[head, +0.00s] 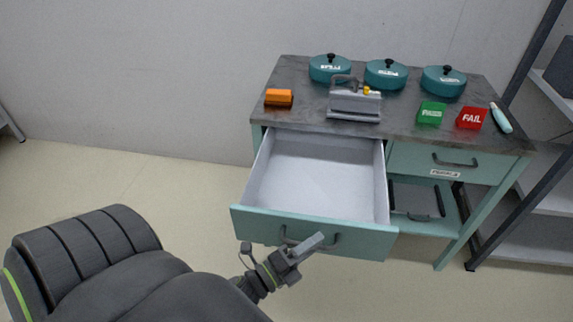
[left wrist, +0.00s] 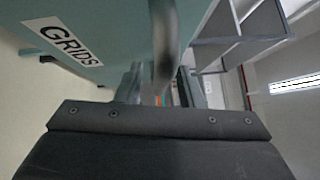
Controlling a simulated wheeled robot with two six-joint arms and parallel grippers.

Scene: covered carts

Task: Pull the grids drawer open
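The drawer (head: 318,229) of the teal cart stands well out, and its grey inside (head: 318,175) looks empty. In the left wrist view its front bears the label GRIDS (left wrist: 63,41); that label cannot be read in the head view. A dark bar handle (head: 331,243) runs across the drawer front. My left gripper (head: 313,242) is at this handle, its fingers crossing it. In the left wrist view the handle (left wrist: 165,42) lies between the two fingers, which look closed on it. My right gripper is in neither view.
The cart top (head: 405,127) carries several teal lidded pots, a grey device (head: 354,104), an orange block (head: 278,98), a green block (head: 431,113) and a red FAIL block (head: 471,118). A shut drawer (head: 447,164) is at right. A dark-framed shelf (head: 520,222) stands beside the cart. Floor at left is clear.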

